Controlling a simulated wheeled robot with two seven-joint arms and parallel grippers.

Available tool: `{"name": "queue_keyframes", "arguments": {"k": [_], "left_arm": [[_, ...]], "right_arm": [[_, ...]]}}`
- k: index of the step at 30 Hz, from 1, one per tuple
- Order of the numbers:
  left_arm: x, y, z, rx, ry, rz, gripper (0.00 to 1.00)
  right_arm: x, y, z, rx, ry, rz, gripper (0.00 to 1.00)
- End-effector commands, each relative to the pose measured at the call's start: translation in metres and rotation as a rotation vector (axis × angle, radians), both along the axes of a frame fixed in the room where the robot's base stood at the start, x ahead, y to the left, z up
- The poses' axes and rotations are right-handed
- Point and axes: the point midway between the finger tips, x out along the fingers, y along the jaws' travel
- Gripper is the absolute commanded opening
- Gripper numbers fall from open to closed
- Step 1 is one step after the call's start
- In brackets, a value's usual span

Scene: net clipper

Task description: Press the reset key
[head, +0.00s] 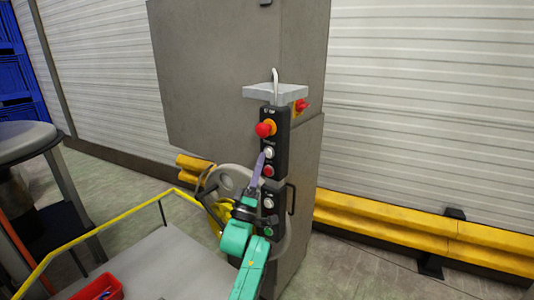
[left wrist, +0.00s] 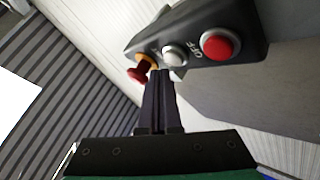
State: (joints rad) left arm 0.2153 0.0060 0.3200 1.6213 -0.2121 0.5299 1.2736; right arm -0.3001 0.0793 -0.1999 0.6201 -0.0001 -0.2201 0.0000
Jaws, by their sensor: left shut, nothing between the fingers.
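A dark control box (head: 283,135) is mounted on a grey cabinet post. It carries a red mushroom stop button (head: 265,129) on a yellow collar, a white button (head: 268,153) below it, then a red button (head: 268,171). My left gripper (head: 261,157) is shut and empty, its fingertips beside the white button. In the left wrist view the shut fingers (left wrist: 161,74) end just below the white button (left wrist: 174,55); whether they touch it is unclear. The red button (left wrist: 221,43) there is by an "OFF" label. No reset label is readable. My right gripper is not in view.
Lower on the post are another white button (head: 268,203) and a green one (head: 268,231). A grey plate (head: 275,92) juts out above the box. A yellow rail (head: 110,228) and a red tray (head: 98,288) are at lower left.

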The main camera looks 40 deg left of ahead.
Motion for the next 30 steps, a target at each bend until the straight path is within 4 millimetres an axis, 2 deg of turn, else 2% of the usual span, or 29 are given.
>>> {"name": "queue_keyframes", "arguments": {"k": [5,18,30], "left_arm": [[-0.006,0.000,0.001,-0.001,0.001,0.000,0.00],[-0.048,-0.001,0.001,-0.001,0.001,0.000,0.00],[-0.050,-0.001,0.000,0.000,-0.001,0.001,0.00]], "right_arm": [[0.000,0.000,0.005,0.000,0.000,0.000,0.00],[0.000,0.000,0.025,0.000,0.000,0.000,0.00],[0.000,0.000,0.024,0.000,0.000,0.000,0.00]]}}
